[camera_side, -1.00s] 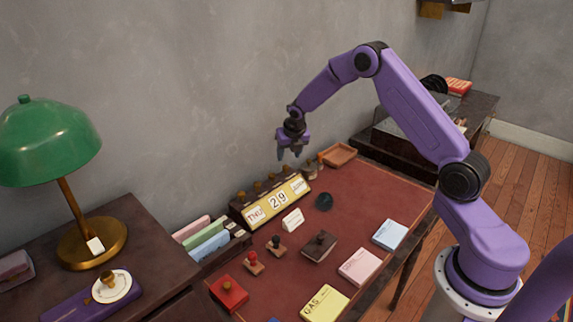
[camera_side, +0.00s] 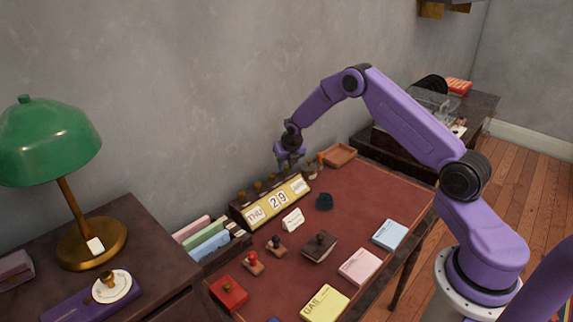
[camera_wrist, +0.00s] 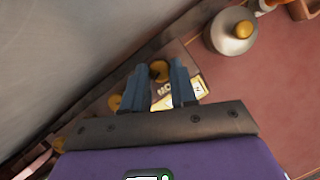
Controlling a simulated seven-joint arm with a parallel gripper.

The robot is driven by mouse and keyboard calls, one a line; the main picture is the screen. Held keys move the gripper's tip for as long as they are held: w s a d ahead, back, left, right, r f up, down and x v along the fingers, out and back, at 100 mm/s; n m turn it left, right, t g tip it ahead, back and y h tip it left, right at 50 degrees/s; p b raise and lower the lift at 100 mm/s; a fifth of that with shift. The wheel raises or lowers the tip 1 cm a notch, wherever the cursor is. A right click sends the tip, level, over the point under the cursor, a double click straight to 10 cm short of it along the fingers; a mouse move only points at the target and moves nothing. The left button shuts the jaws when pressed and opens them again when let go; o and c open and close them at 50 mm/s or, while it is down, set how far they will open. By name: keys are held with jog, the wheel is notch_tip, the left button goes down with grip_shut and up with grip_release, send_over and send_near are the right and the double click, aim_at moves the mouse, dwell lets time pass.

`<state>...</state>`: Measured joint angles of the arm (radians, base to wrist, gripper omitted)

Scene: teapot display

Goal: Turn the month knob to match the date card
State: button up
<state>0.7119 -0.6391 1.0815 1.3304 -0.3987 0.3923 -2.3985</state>
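The desk calendar (camera_side: 236,215) is a dark block with a yellow face, reading THU, 29 and a month window (camera_side: 299,186) too small to read surely. Brass knobs stand along its top. My gripper (camera_side: 289,165) points down over its right end, at the month knob (camera_wrist: 159,71). In the wrist view my gripper (camera_wrist: 158,66) has its two fingers apart, one on each side of that knob, with small gaps visible. In the side view the gripper hides this knob. The white date card (camera_side: 292,219) stands in front of the calendar; its writing is unreadable.
A bell-like grey object with a brass top (camera_wrist: 233,31) stands close to the right of the calendar. Stamps (camera_side: 276,246), a red box (camera_side: 229,294) and notepads (camera_side: 360,267) lie on the red desk top (camera_side: 385,200). The wall is close behind.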

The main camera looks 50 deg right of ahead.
grip_shut()
jog(key=shift+m, duration=0.3)
jog(key=m, duration=0.1)
jog(key=m+g+h, duration=0.1)
jog(key=m, duration=0.3)
jog(key=shift+w+a+h, duration=0.2)
jog(key=shift+a+h, duration=0.05)
jog(key=shift+h, duration=0.15)
jog(key=m+g, duration=0.1)
jog(key=m, duration=0.2)
jog(key=m+g, duration=0.2)
jog(key=m, duration=0.1)
jog(key=shift+w+m+h, duration=0.2)
jog(key=shift+m+h, duration=0.1)
jog(key=shift+m, duration=0.1)
